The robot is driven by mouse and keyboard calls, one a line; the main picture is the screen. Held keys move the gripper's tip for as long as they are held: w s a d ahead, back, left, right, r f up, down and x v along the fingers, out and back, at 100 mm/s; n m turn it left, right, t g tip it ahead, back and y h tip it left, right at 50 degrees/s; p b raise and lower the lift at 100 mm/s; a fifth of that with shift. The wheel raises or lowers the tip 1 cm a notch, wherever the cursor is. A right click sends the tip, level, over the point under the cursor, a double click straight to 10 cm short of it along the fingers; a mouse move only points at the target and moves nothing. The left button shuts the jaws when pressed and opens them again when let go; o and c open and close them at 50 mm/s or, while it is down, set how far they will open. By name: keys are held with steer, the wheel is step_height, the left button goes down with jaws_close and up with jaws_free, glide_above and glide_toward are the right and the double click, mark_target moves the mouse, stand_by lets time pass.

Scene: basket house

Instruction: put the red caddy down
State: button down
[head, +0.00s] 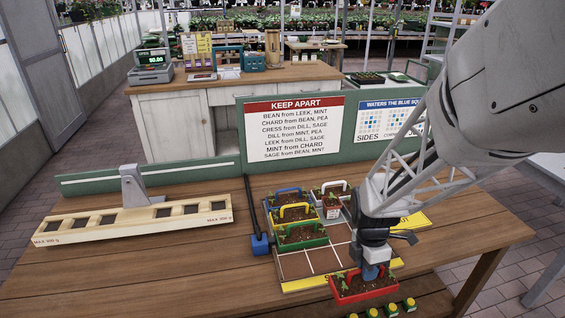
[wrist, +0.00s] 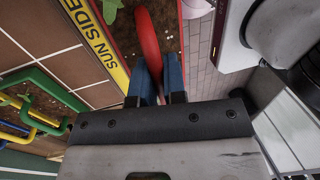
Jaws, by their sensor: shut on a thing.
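The red caddy (head: 364,287) is a rectangular planter with soil and small green seedlings, at the front edge of the table in the head view. My gripper (head: 371,271) is above it with blue fingers pointing down. In the wrist view the fingers (wrist: 159,85) are shut on the red handle (wrist: 146,38), and the caddy's soil shows below. The caddy overlaps the front side of the yellow-edged grid board (head: 300,284); I cannot tell whether it touches anything beneath it.
Green (head: 302,233), yellow (head: 293,213) and blue (head: 285,194) caddies stand on the board's left side. Small yellow-green items (head: 391,310) sit in front. A wooden balance beam (head: 130,220) is left. Some grid cells are bare.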

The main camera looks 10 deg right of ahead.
steer(key=shift+w+d, duration=0.1)
steer(key=shift+d, duration=1.2)
steer(key=w+d, duration=0.3)
steer(key=w, duration=0.4)
steer(key=w+d+f, duration=0.1)
steer(key=w+d, duration=0.2)
steer(key=w, duration=0.4)
steer(key=shift+w+f, duration=0.2)
steer(key=shift+w, duration=0.2)
steer(key=shift+f, duration=1.75)
steer(key=shift+f, duration=0.1)
